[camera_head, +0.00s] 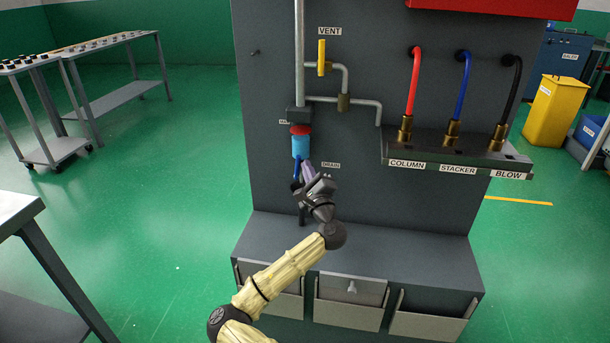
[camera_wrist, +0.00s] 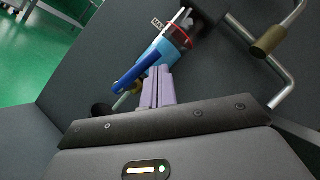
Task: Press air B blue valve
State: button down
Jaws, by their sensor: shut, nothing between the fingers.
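A blue valve lever (camera_head: 297,168) hangs below a light-blue cylinder (camera_head: 300,146) with a red top on the grey panel, left of a DRAIN label (camera_head: 331,165). In the wrist view the blue lever (camera_wrist: 135,70) slants down-left beside the light-blue cylinder (camera_wrist: 163,50). My gripper (camera_head: 307,171) is shut and empty, just right of and below the lever in the head view. In the wrist view its pale purple fingers (camera_wrist: 158,78) are together, their tips close to the lever and cylinder. I cannot tell whether they touch.
Above is a yellow VENT handle (camera_head: 321,56) on grey pipes. To the right, red (camera_head: 414,80), blue (camera_head: 463,85) and black (camera_head: 511,85) hoses meet a manifold labelled COLUMN, STACKER, BLOW. A grey ledge (camera_head: 385,237) with bins juts out below.

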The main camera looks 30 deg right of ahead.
jog(key=shift+w+a+r, duration=0.15)
jog(key=shift+w+a, duration=0.15)
jog(key=shift+a, duration=0.15)
jog(key=shift+s+d, duration=0.1)
jog(key=shift+r, duration=0.1)
